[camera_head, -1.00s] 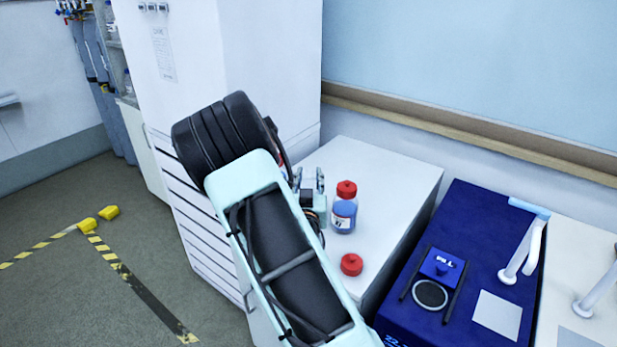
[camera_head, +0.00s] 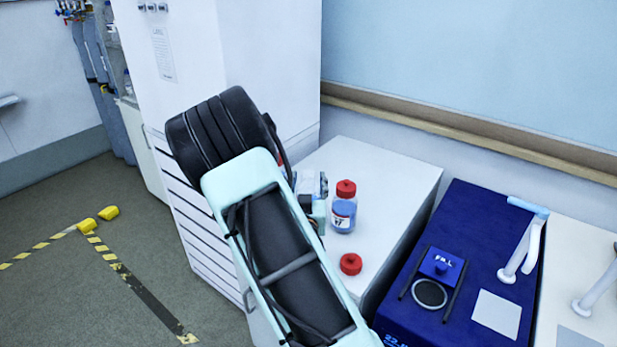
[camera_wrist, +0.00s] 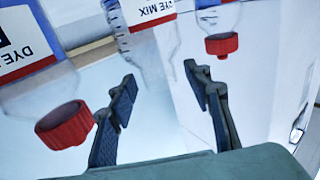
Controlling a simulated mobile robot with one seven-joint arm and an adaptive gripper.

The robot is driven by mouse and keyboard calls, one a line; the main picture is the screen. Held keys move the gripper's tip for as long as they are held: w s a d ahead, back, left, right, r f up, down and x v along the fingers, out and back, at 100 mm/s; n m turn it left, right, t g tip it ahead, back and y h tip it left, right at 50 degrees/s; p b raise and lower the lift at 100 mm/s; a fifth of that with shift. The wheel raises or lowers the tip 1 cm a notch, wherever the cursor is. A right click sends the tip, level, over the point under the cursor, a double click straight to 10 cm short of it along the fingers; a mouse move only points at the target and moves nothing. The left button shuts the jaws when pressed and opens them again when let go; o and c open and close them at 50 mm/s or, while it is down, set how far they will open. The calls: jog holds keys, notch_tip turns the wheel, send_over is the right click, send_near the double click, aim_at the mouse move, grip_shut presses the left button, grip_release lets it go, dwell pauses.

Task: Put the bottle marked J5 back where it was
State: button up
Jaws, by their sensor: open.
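My gripper (camera_wrist: 160,78) is open in the wrist view, with its two dark fingers spread apart. A clear bottle labelled "DYE MIX" (camera_wrist: 148,42) shows upside down beyond the gap between the fingertips; its contact with them cannot be told. In the head view my gripper (camera_head: 312,185) is at the white bench top, left of a red-capped bottle with blue liquid (camera_head: 343,217). I cannot read a J5 mark on any bottle.
In the wrist view, one red-capped bottle (camera_wrist: 35,55) is at left and another (camera_wrist: 218,22) at right. A red cap (camera_head: 351,264) shows on the white bench top (camera_head: 385,185). A blue device (camera_head: 455,225) stands to the right, a tall white cabinet (camera_head: 265,70) behind.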

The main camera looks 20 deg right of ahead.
jog(key=v, duration=0.9)
jog(key=shift+s+a+b, duration=0.15)
jog(key=shift+s+b, duration=0.15)
jog(key=shift+s, duration=0.05)
